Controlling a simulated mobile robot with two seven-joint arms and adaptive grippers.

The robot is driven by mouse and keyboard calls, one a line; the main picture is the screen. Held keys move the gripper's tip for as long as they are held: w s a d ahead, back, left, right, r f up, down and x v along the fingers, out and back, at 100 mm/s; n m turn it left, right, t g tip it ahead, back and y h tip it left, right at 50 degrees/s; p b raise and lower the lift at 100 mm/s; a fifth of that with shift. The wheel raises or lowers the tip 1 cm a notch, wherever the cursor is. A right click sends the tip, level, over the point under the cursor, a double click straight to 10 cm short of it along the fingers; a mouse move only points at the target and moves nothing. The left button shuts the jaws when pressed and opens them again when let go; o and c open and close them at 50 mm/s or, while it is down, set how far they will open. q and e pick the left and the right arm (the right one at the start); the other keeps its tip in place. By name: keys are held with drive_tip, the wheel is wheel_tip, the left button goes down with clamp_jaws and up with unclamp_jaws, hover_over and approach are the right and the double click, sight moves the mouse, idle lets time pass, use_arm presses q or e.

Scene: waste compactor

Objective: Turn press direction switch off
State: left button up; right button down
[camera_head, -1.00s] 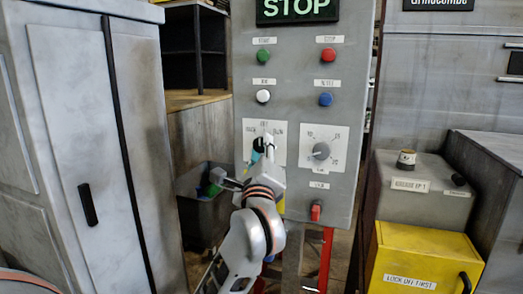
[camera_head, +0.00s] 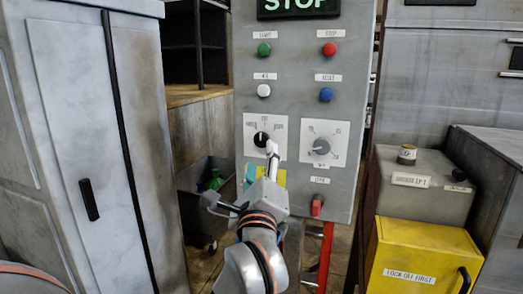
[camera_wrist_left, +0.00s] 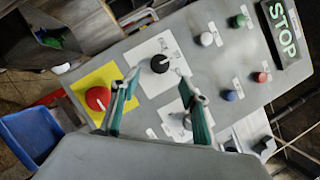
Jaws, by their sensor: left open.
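The press direction switch (camera_head: 261,139) is a black round knob with a white mark on a white plate, left of a grey knob (camera_head: 321,146) on the panel. Its plate lettering is too small to read surely. It also shows in the left wrist view (camera_wrist_left: 160,63), just beyond and between my fingers. My left gripper (camera_head: 240,174) is open and empty, below the switch and apart from it. One finger tip comes close to the plate's lower right. In the left wrist view my open fingers (camera_wrist_left: 160,88) straddle empty space in front of the panel. My right gripper is not in view.
The panel (camera_head: 298,118) carries green, red, white and blue buttons and a small red switch (camera_head: 316,207). A red button (camera_wrist_left: 98,98) on yellow is beside my finger. A grey cabinet (camera_head: 85,140) stands left; a yellow lock-off box (camera_head: 420,255) stands right.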

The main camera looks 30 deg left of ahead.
use_arm(q)
drive_tip(key=shift+v, duration=2.2)
